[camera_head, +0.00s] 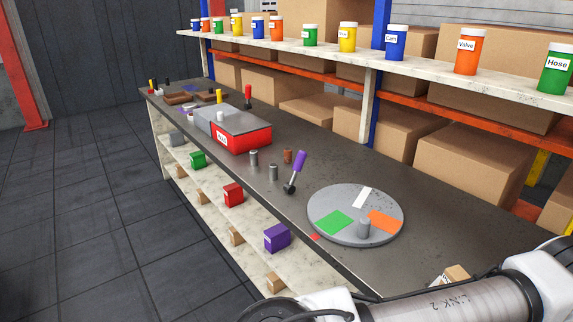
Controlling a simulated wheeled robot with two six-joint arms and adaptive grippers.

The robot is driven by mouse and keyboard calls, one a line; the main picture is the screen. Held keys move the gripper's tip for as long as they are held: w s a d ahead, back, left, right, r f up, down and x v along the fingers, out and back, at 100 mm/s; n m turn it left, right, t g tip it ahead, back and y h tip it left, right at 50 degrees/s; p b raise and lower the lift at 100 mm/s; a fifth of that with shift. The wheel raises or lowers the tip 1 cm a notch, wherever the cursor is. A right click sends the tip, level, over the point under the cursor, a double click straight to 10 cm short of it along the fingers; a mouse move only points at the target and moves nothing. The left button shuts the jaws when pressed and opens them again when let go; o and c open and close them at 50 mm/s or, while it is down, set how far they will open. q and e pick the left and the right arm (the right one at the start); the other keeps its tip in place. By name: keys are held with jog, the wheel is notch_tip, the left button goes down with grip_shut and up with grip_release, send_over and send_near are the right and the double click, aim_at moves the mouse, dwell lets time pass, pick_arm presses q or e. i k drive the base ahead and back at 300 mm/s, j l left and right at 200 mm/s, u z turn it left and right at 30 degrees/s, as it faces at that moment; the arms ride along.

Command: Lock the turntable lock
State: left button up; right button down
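The round grey turntable (337,201) lies on the dark workbench at the right of the head view. Its top carries a white, a green and an orange patch, and a short grey cylinder (364,228) stands near its front edge. A lever with a purple handle (299,161) rises from the bench just left of the turntable, its handle tilted up and to the right. A small red mark (314,237) lies at the turntable's front left edge. No part is labelled as the lock, so I cannot tell its state. Neither of my grippers is in view.
Two grey cylinders (254,158) and a brown one (287,156) stand left of the lever. A red bin (240,139) and a red-handled lever (248,94) are farther back. Labelled jars (467,50) line the shelf above. My arm crosses the bottom right.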

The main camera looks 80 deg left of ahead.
aim_at(289, 188)
jog(key=u, duration=0.85)
jog(key=k+u, duration=0.1)
jog(key=u, duration=0.75)
jog(key=k+u, duration=0.1)
jog(key=u, duration=0.3)
jog(key=j+u, duration=0.1)
jog(key=u, duration=0.35)
jog(key=j+u, duration=0.1)
jog(key=j, duration=0.2)
